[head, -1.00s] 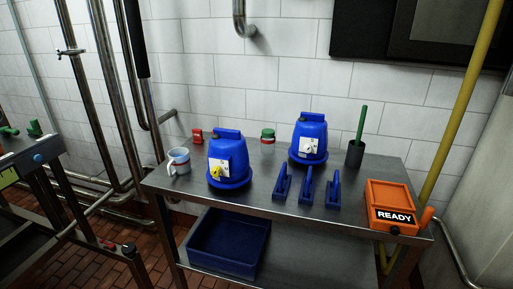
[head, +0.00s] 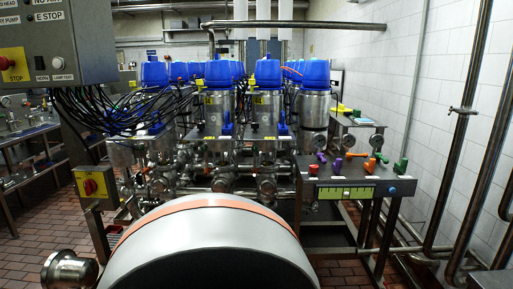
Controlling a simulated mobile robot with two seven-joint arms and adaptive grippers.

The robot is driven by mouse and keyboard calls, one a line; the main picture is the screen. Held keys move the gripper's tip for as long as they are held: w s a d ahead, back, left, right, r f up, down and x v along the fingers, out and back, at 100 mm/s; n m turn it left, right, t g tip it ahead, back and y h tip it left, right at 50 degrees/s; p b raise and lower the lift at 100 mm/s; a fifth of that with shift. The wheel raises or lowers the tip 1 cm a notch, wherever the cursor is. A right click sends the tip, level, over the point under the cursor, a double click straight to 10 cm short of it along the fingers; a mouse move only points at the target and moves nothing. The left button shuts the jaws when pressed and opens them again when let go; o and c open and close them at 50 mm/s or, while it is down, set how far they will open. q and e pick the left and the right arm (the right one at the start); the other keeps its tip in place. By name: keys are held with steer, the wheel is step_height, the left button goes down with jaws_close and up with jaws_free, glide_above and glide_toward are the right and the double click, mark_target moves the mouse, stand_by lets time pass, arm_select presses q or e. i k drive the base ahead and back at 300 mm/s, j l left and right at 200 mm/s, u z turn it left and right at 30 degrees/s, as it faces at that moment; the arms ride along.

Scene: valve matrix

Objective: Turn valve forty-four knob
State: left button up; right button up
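The valve matrix stands ahead in the head view, with several steel valve bodies (head: 262,112) under blue tops (head: 268,73). Small yellow labels sit on the valves, too small to read, so I cannot tell which is valve forty-four or pick out its knob. Rear valves are partly hidden by the front ones. Black cables (head: 110,112) hang across the left valves. Neither of my grippers is in view.
A large pale rounded shape with an orange band (head: 205,206) fills the lower foreground. A grey control box (head: 50,45) hangs upper left. A bench with coloured handles (head: 345,185) stands right of the valves. Steel pipes (head: 465,140) run along the right wall. Brick floor shows lower left.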

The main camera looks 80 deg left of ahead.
mark_target(255, 126)
steer(key=u, duration=2.45)
